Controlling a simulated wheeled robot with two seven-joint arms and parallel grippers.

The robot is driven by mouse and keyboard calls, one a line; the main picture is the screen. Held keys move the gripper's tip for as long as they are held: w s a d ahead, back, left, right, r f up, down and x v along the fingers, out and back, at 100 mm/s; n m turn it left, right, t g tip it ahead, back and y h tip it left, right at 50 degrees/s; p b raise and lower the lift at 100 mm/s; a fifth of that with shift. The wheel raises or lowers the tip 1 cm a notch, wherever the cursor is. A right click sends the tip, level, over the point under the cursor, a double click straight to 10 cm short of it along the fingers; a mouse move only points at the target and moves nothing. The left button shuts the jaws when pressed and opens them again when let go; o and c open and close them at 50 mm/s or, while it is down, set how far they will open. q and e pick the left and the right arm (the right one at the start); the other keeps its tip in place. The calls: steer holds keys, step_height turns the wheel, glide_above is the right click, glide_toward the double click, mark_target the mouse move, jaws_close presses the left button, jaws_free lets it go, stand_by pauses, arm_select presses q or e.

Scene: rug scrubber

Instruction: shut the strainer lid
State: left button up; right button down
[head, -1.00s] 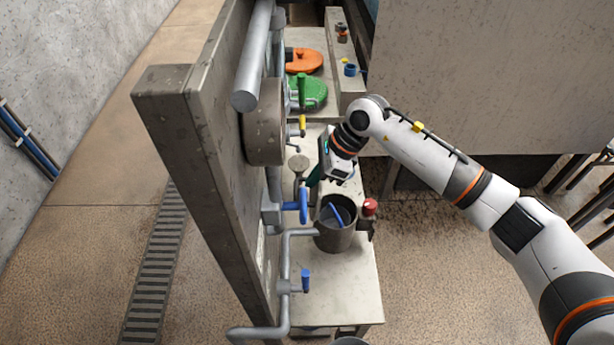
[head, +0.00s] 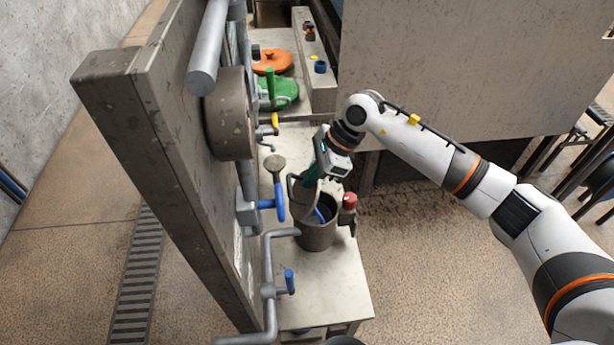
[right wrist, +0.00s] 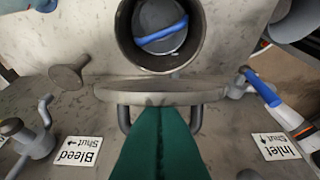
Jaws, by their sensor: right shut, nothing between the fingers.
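The strainer (head: 317,236) is a dark grey upright cylinder on the bench. Its mouth is open, and a basket with a blue handle (head: 319,214) shows inside; the strainer also shows in the right wrist view (right wrist: 123,30). My right gripper (head: 311,180) is shut and empty at the lid's handle side. Its green fingers (right wrist: 160,125) hide the handle's middle; contact is unclear. My left gripper is out of view.
A blue inlet lever (head: 280,200) and a round-headed fitting (head: 275,163) project from the wall panel beside the strainer. A red knob (head: 350,201) stands on the right. Pipes (head: 268,270) run in front. Green (head: 284,92) and orange (head: 270,61) discs lie farther back.

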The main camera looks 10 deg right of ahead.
steer(key=d+f+b, duration=0.3)
steer(key=f+b, duration=0.1)
steer(key=shift+d, duration=0.3)
stand_by(0.3)
step_height(320, 180, up, 9)
steer(key=d+p, duration=0.2)
steer(key=p, duration=0.1)
steer(key=shift+p, duration=0.3)
stand_by(0.3)
stand_by(0.4)
